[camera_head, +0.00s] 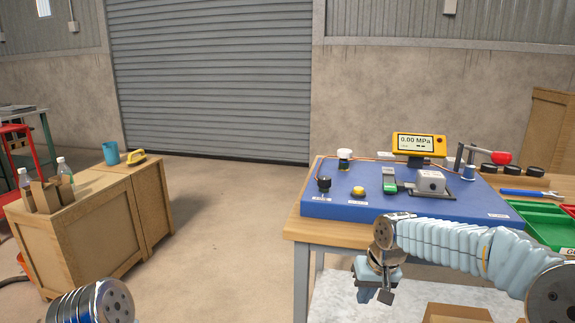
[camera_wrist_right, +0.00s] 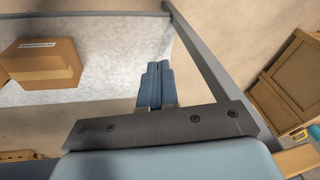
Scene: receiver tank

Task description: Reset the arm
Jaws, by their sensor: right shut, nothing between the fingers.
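My right arm comes in from the right in the head view, in front of the workbench. My right gripper (camera_head: 375,290) hangs below the tabletop level near the bench's front left corner. It also shows in the right wrist view (camera_wrist_right: 157,75), where its blue fingers are shut together with nothing between them. Of my left arm only a rounded metal link shows at the bottom left of the head view. The left gripper itself is out of view.
The workbench carries a blue panel (camera_head: 400,206) with a yellow gauge (camera_head: 418,144), knobs and a red-handled lever (camera_head: 501,158). A cardboard box (camera_wrist_right: 40,62) sits on the shelf below. Wooden crates (camera_head: 75,247) stand at left. Floor between is clear.

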